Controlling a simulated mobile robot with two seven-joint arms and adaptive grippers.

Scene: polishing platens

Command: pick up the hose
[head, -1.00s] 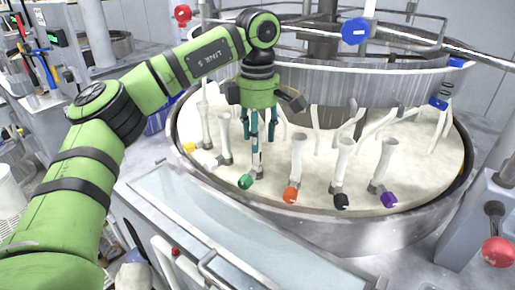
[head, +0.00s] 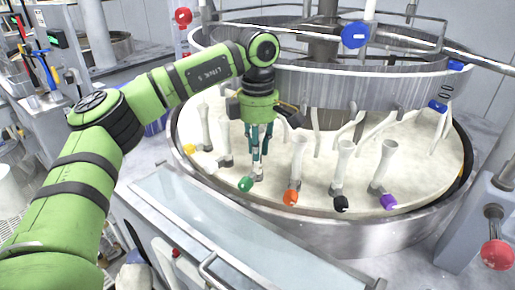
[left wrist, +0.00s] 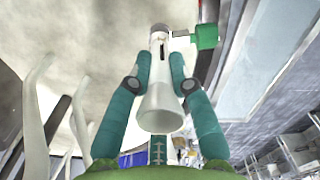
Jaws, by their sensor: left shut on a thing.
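Several white hoses with coloured ends stand on the pale round platen (head: 330,185). My left gripper (head: 258,150) points down over the hose with the green end (head: 246,184). In the left wrist view my left gripper (left wrist: 160,75) has its teal fingers on both sides of the white hose (left wrist: 160,108), whose flared mouth faces the camera. The fingers are shut on it. The green end (left wrist: 207,37) sticks out to the right there. In the head view the fingers hide much of this hose. My right gripper is not in view.
Hoses with orange (head: 290,197), black (head: 341,202) and purple (head: 388,201) ends stand to the right, and a yellow-ended one (head: 189,149) to the left. A metal rim (head: 330,228) surrounds the platen. A blue knob (head: 355,33) hangs above.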

